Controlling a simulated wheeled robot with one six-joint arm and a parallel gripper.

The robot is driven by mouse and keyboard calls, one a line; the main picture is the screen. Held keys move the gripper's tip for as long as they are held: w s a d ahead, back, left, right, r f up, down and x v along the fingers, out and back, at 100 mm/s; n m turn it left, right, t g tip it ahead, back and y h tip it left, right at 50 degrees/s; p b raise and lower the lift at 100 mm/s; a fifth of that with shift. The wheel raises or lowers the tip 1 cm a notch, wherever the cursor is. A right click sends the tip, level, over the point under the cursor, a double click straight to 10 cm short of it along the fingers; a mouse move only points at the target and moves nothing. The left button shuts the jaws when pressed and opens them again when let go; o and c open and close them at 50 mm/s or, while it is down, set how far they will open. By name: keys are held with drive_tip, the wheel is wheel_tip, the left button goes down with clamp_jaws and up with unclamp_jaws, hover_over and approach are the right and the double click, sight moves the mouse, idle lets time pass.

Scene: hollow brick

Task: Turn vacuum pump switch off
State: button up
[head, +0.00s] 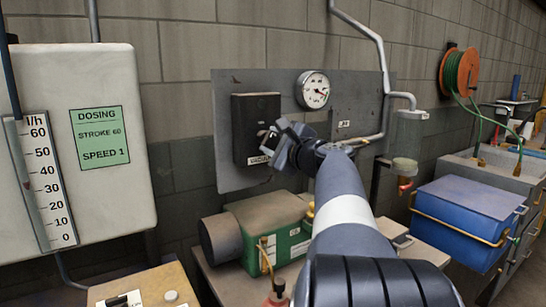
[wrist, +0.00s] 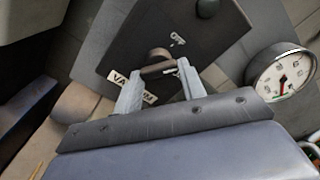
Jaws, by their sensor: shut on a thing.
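The vacuum pump switch box (head: 256,108) is a dark box on a grey wall panel, with a white label starting "VACU" at its lower edge. In the wrist view its dark face (wrist: 205,30) shows tilted, with a small white mark on it. My gripper (head: 274,142) is at the lower front of the box. In the wrist view my gripper (wrist: 159,74) has its two pale fingers on either side of a dark switch handle (wrist: 158,54), shut on it. The fingers partly cover the handle and the label. I cannot read the switch's position.
A round pressure gauge (head: 313,90) is on the panel right of the box, and also shows in the wrist view (wrist: 281,76). A grey pipe (head: 384,70) runs beside it. A green pump (head: 270,225) stands below. A dosing tank (head: 90,150) is at left, a blue box (head: 465,215) at right.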

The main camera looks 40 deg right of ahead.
drive_tip(key=n+b, duration=0.4)
drive_tip(key=shift+f, duration=0.15)
drive_tip(key=shift+n+b, duration=0.8)
drive_tip(key=shift+n, duration=0.5)
drive_tip(key=shift+r, duration=0.2)
drive_tip(key=o, duration=1)
drive_tip(key=s, duration=0.3)
drive_tip(key=s+b, duration=0.1)
drive_tip(key=s, duration=0.6)
drive_tip(key=shift+s+a, duration=0.3)
drive_tip(key=shift+s, duration=0.1)
